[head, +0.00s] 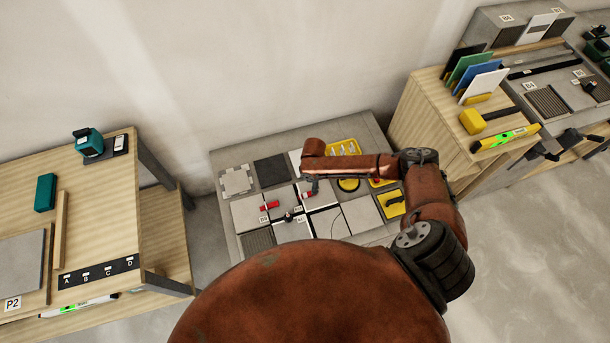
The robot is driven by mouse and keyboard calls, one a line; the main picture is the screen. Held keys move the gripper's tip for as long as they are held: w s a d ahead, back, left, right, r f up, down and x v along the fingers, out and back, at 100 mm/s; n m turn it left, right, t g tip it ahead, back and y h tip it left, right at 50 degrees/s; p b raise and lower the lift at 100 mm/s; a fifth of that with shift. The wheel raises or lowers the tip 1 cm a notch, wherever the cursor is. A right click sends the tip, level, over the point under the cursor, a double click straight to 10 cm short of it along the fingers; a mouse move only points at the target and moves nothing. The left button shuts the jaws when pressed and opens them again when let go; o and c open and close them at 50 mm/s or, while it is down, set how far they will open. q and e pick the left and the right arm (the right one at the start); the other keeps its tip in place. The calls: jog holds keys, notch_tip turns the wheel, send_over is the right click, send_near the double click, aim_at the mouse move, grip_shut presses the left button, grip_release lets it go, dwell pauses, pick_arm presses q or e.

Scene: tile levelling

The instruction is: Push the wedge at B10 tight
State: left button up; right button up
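A low grey slab (222,160) in the middle carries light and dark square tiles. Two small red pieces, which look like wedges, lie at the tile joints: one at the left (270,206) and one (307,194) just below my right gripper. Small white labels sit near them, too small to read surely, so I cannot tell which marks B10. My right gripper (312,187) points down over the tiles at the end of my rust-coloured arm. Its fingers are tiny and partly hidden by the wrist. Whether it touches the red piece is unclear. My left gripper is out of view.
A small black item (290,214) lies between the red pieces. Yellow trays (344,147) and a yellow tool (392,203) are at the slab's right. A wooden bench (105,195) stands left; a wooden cabinet (425,120) with coloured panels and a yellow-headed mallet (472,121) stands right.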

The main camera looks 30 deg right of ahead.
aim_at(307, 195)
jog(key=shift+f, duration=0.4)
notch_tip(307, 195, down, 7)
jog(key=shift+w+a+r+b, duration=0.1)
jog(key=shift+w+b, duration=0.05)
jog(key=shift+b, duration=1)
jog(key=shift+c, duration=0.4)
grip_shut()
